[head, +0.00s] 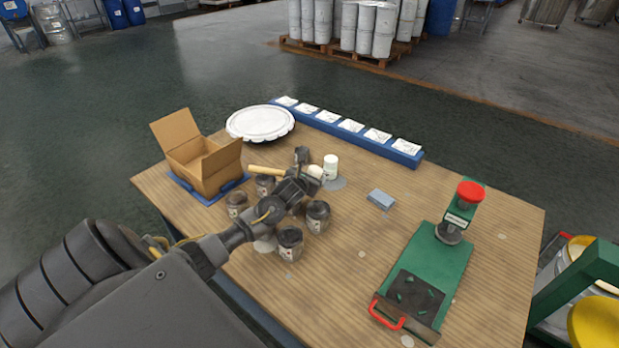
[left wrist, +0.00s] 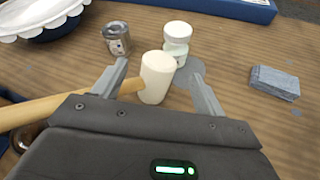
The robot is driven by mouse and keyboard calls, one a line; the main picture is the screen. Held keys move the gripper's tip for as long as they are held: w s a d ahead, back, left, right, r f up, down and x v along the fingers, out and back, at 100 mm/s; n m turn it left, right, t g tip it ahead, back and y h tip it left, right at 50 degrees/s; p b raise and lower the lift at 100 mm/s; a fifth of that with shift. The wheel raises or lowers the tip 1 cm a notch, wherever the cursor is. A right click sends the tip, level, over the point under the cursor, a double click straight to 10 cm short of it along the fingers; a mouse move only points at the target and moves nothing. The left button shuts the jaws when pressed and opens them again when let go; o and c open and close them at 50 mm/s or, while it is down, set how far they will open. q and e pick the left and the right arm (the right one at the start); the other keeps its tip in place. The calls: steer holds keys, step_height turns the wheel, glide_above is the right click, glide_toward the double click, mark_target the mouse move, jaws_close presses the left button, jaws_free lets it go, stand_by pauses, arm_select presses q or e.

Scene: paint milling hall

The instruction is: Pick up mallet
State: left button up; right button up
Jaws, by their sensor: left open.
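The mallet has a white head and a light wooden handle. In the head view its handle (head: 265,170) points left and its head (head: 315,171) shows at my left gripper (head: 307,170). In the left wrist view the mallet head (left wrist: 157,78) sits between the two spread fingers of the left gripper (left wrist: 158,68), with a visible gap to the right finger. The left gripper is open. Contact between the left finger and the mallet cannot be told. My right gripper is not in view.
Several small tins (head: 290,242) stand around my left forearm. A white jar (head: 330,163) stands just beyond the mallet head, near a grey-blue block (head: 381,199). A green press (head: 436,262) is at right; a cardboard box (head: 205,168) and scalloped white dish (head: 260,122) are at left.

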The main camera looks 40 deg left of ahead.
mark_target(315, 169)
arm_select(q)
steer(key=shift+w, duration=0.25)
steer(key=shift+w+a, duration=0.15)
steer(key=shift+w, duration=0.15)
steer(key=shift+p+x, duration=0.6)
steer(key=shift+x, duration=1.65)
steer(key=c, duration=1.5)
steer(key=shift+o, duration=0.2)
steer(key=shift+r, duration=0.15)
